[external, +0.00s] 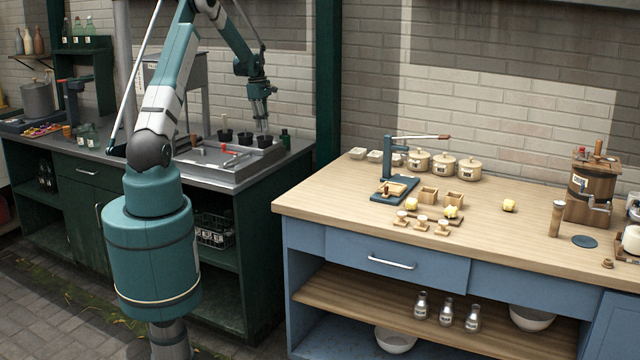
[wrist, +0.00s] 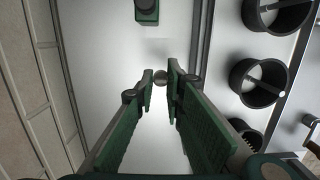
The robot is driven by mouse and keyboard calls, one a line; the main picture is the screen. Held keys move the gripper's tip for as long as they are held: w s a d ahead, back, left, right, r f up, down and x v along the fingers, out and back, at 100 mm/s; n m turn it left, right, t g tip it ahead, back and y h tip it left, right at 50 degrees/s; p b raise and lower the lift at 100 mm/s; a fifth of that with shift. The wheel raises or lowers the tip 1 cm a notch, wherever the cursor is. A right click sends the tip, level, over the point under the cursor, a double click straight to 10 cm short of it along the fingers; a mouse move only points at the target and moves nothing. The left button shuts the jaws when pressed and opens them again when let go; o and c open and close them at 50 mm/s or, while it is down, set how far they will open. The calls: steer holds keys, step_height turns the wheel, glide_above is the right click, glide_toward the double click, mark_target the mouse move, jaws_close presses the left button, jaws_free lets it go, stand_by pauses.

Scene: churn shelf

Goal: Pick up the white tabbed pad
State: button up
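I cannot clearly make out the white tabbed pad in either view. My gripper (external: 263,126) points down over the back right of the metal counter, near the dark cups. In the wrist view my gripper (wrist: 160,88) has its two green-padded fingers apart, with a pale surface showing between them. No held object shows between the fingers.
Dark round cups (wrist: 260,82) line the right of the wrist view. A green block-like thing (wrist: 147,11) is at its top. A metal tray (external: 228,168) is on the counter. A wooden counter (external: 490,240) with dairy items stands to the right, across a gap.

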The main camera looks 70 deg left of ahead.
steer(key=shift+r, duration=1.25)
